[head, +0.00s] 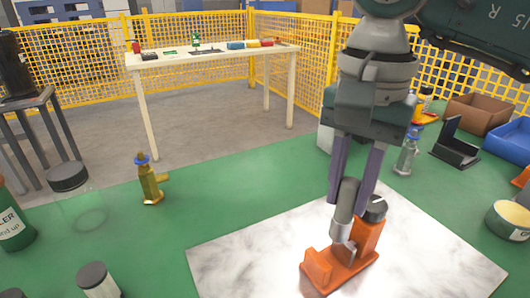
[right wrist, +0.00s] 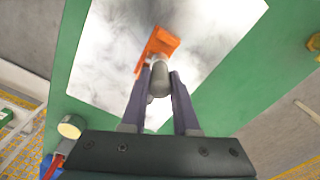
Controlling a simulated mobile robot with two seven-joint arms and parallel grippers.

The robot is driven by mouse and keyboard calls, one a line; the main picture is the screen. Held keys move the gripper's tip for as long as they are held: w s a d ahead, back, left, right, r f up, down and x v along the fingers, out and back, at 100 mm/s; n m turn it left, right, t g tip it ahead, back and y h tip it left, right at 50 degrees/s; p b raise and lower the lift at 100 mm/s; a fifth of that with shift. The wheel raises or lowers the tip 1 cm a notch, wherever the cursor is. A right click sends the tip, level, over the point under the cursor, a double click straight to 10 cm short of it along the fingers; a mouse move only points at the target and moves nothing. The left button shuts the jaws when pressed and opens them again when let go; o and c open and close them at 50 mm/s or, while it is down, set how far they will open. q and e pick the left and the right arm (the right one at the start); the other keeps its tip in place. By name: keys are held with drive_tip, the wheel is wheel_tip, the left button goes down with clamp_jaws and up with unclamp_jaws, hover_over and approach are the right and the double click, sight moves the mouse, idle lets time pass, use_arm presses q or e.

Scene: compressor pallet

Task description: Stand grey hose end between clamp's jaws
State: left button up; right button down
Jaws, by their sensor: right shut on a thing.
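The grey hose end (head: 344,215) is held upright between the fingers of my right gripper (head: 348,200), which points down and is shut on it. The orange clamp (head: 325,272) lies on the white marbled board, with a low jaw at left and a taller jaw with a dark knob (head: 376,208) at right. In the head view the hose end's lower tip shows over the gap between the jaws, close to the taller one. Whether it touches the base cannot be told. The right wrist view shows the hose end (right wrist: 159,82) beside the clamp (right wrist: 160,42). My left gripper is not in view.
The marbled board (head: 235,262) lies on a green table. A brass fitting (head: 150,182), a clear jar (head: 75,195) and a capped bottle (head: 98,280) stand left. A clear bottle (head: 406,155), black stand (head: 455,148), cardboard box (head: 477,113) and yellow-rimmed tub (head: 508,220) stand right.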

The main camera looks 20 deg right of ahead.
drive_tip(key=shift+f, duration=0.55)
use_arm(q)
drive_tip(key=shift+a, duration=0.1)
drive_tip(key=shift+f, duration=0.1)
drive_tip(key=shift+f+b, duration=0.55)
drive_tip(key=shift+b, duration=0.05)
use_arm(e)
drive_tip(key=shift+f, duration=0.55)
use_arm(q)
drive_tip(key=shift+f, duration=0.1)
use_arm(e)
drive_tip(key=shift+f, duration=0.1)
drive_tip(key=c, duration=0.7)
unclamp_jaws()
drive_tip(key=shift+o, duration=0.2)
